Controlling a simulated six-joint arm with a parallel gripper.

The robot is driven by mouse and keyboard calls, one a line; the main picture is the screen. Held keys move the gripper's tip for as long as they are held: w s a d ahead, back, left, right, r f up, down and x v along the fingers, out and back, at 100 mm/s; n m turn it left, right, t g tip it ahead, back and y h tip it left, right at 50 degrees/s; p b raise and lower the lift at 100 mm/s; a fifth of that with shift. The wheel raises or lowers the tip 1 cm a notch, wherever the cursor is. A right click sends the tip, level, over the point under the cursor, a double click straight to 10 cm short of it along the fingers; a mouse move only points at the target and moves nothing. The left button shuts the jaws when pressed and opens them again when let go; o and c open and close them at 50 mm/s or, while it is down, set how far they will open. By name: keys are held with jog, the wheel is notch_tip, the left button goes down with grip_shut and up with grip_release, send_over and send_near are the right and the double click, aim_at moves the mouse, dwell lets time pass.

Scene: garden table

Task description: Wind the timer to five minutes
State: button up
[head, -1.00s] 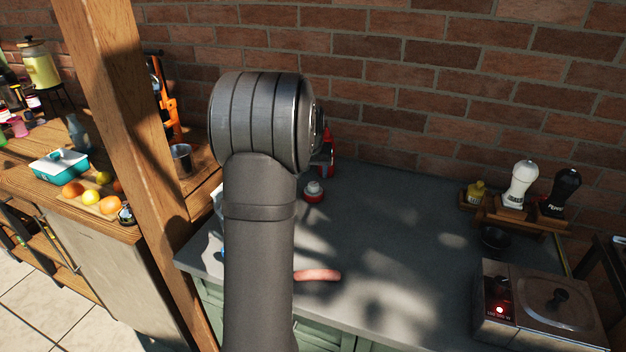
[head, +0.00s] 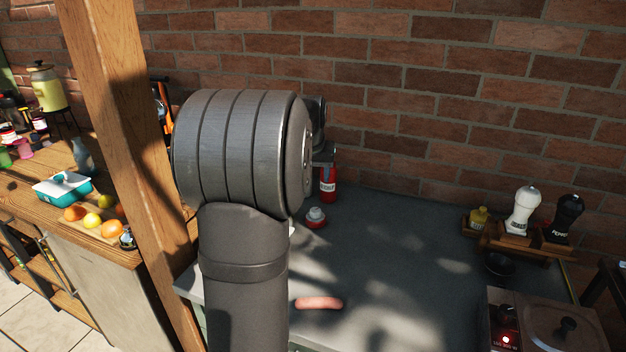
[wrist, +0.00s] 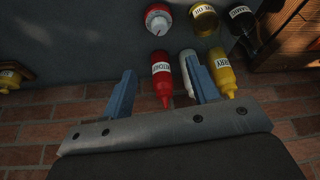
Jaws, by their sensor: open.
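The timer, red with a round white dial knob, stands on the grey counter in the head view (head: 315,217), just right of my arm. In the wrist view the timer (wrist: 158,19) is at the top middle, beyond my fingertips and apart from them. My gripper (wrist: 160,66) is open, its two blue fingers spread, with nothing held. A red ketchup bottle (wrist: 162,77) shows in the gap between the fingers; I cannot tell its depth relative to them. In the head view my arm hides most of the gripper. The dial's reading is too small to tell.
A pale bottle (wrist: 186,67) and a yellow bottle (wrist: 223,71) stand by the ketchup. A sausage (head: 319,303) lies on the counter (head: 400,270) nearer the front. The counter's middle is clear.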

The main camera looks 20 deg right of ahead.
jog(key=d+n+y, duration=0.1)
jog(key=d+n, duration=0.1)
jog(key=n, duration=0.3)
send_near(316, 210)
jog(key=shift+t+y, duration=0.4)
jog(key=x, duration=0.8)
jog(key=shift+s+d+f, duration=0.2)
jog(key=shift+d+f, duration=0.15)
jog(key=shift+f, duration=0.1)
jog(key=c, duration=1)
